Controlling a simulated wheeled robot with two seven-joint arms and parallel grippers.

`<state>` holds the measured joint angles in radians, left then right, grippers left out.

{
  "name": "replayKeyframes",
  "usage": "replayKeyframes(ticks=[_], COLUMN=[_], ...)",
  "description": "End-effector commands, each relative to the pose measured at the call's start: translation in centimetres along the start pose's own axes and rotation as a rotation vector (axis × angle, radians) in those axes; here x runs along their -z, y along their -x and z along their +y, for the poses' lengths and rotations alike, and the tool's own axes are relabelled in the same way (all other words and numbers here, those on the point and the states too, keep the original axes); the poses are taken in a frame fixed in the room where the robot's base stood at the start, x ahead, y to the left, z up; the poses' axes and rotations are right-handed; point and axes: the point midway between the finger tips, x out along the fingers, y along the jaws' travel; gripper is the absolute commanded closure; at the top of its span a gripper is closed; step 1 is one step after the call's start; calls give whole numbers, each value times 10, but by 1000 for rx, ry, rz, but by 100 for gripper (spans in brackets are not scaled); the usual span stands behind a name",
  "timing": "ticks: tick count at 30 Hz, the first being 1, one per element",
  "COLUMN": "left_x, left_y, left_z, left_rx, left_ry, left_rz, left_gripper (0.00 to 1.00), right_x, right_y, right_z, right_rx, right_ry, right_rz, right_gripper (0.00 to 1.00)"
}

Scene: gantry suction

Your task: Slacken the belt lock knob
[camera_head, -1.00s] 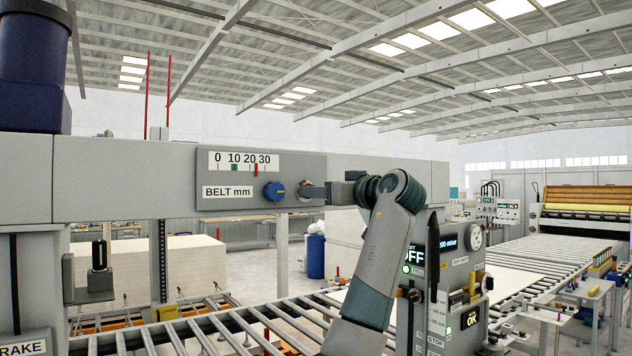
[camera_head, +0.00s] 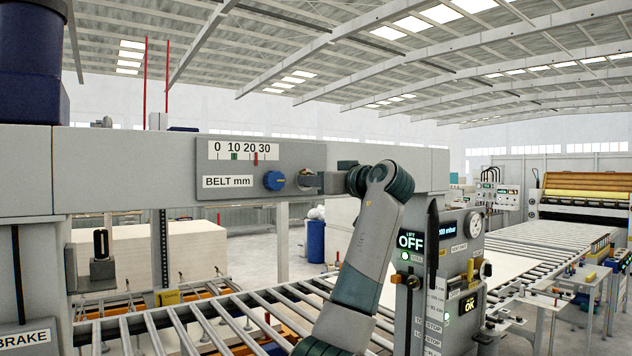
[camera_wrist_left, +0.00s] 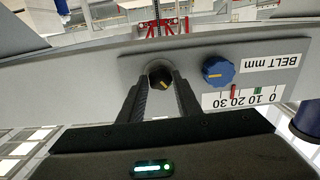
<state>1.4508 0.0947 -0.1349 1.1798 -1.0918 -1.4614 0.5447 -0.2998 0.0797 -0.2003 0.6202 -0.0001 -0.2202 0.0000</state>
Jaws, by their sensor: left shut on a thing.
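The belt lock knob (camera_wrist_left: 160,82) is small and black with a yellow mark, on the grey belt panel (camera_head: 215,157). My left gripper (camera_head: 308,181) comes to it from the right in the head view. In the wrist view the left gripper's fingers (camera_wrist_left: 160,88) stand on either side of the knob and are shut on it. In the head view the fingers mostly hide the knob. A blue knob (camera_head: 274,181) with a yellow mark sits beside it; it also shows in the wrist view (camera_wrist_left: 218,70). My right gripper is not in view.
The BELT mm scale (camera_head: 238,152) has a green and a red marker. The panel sits on a long grey beam (camera_head: 130,165). A control box (camera_head: 411,241) reading OFF stands right of my arm. A roller conveyor (camera_head: 205,325) runs below.

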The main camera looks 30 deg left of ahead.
Motion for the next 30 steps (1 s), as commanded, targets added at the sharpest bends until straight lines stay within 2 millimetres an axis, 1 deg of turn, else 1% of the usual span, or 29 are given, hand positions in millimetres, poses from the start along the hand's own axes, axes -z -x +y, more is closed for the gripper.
replayKeyframes(ticks=[5,11,21,30], left_x=[-1,-2,-2,0], left_y=[0,1,1,1], left_z=[0,0,0,0], left_rx=[-1,-2,-2,-2], left_ry=[35,125,375,568], left_rz=[-1,-1,-1,-1], left_gripper=[92,92,92,92], right_x=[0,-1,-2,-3], right_y=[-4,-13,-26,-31], right_z=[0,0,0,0], right_rx=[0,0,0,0], right_ry=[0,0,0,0], right_rz=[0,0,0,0], right_gripper=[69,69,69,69])
